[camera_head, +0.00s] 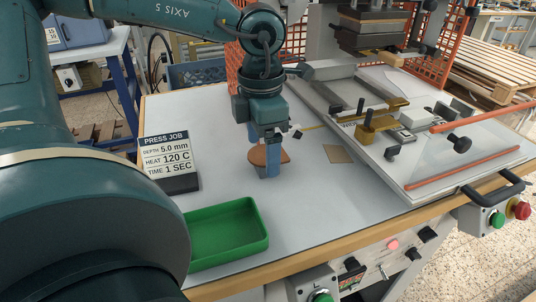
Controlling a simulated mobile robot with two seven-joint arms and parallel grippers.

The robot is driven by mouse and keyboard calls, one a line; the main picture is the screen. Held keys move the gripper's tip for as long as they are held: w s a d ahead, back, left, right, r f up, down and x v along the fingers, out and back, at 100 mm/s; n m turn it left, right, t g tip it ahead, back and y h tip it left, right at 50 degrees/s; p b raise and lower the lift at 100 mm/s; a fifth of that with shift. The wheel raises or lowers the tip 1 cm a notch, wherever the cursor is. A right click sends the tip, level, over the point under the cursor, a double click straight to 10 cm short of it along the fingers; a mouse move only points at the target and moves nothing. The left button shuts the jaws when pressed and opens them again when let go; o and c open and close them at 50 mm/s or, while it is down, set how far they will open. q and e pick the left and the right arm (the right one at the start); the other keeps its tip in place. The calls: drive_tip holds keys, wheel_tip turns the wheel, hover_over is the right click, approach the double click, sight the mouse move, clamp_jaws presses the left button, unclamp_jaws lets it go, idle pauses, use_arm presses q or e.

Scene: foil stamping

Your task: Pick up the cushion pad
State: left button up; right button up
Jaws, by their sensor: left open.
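A brown, rounded flat piece (259,157), which looks like the cushion pad, lies on the grey table top (310,190). My left gripper (263,156) points down over it from above. Its two blue fingers are open and apart, one at the far side of the piece and one in front of it. The fingers hide part of the piece. I cannot tell whether they touch it. A small flat tan square (339,154) lies on the table to the right. My right gripper is not in view.
A green tray (228,262) stands in front and a press job sign (168,162) to the left. The stamping press bed (430,165), with brass clamps (372,132) and levers, fills the right. Bare table lies between tray and press.

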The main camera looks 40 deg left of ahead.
use_arm(q)
drive_tip(key=shift+f, duration=0.1)
drive_tip(key=shift+c, duration=0.5)
drive_tip(key=c, duration=1)
